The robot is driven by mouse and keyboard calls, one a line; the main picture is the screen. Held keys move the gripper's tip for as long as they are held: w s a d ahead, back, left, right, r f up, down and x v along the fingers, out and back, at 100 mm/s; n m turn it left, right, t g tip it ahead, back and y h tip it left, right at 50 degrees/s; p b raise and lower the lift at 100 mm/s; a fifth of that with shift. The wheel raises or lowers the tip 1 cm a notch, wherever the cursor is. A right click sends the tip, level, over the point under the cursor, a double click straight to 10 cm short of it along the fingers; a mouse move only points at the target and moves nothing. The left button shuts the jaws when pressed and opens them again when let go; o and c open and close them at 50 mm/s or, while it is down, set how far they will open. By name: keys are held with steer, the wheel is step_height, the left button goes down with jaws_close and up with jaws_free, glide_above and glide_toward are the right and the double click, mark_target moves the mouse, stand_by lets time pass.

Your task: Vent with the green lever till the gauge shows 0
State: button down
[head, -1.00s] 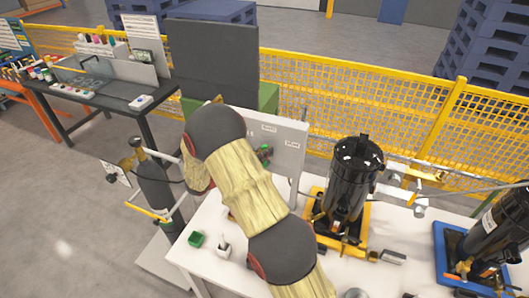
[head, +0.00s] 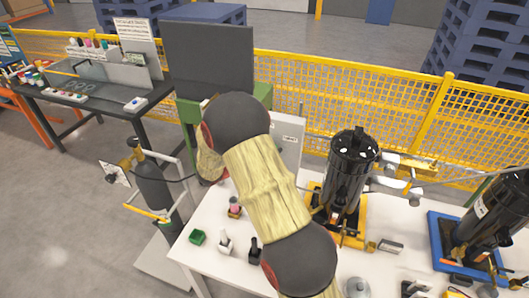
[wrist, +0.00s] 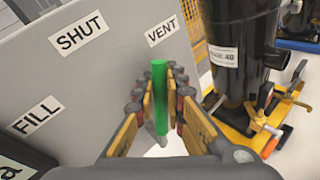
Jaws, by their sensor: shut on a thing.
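In the wrist view my gripper (wrist: 160,105) is shut on the green lever (wrist: 159,80), which stands upright in the picture between the two yellow-and-black fingers. The lever is just below the VENT label (wrist: 160,31) on the grey panel (wrist: 110,75). The SHUT label (wrist: 78,33) and the FILL label (wrist: 37,115) are further left on the panel. In the head view part of the panel (head: 291,135) shows, while my arm hides the lever and my gripper. I cannot make out the gauge or its reading.
A black cylinder (head: 350,165) in a yellow base stands right of the panel, close to my gripper. Another black cylinder (head: 492,215) is in a blue tray at the right.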

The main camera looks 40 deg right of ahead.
steer(key=shift+s+d+f+m+t+y+b, duration=0.15)
steer(key=shift+s+d+f+m+y+b, duration=0.15)
steer(key=shift+s+m+b, duration=0.2)
steer(key=shift+s+d+f+m+t+y+b, duration=0.15)
steer(key=shift+s+d+f+m+y+b, duration=0.05)
steer(key=shift+s+f+m+y+b, duration=0.25)
steer(key=shift+s+d+f+m+t+y+b, duration=0.4)
steer(key=shift+s+f+m+t+y+b, duration=0.25)
steer(key=shift+b, duration=1.05)
steer(key=c, duration=1.8)
jaws_free()
steer(key=shift+c, duration=0.2)
steer(key=v, duration=1.2)
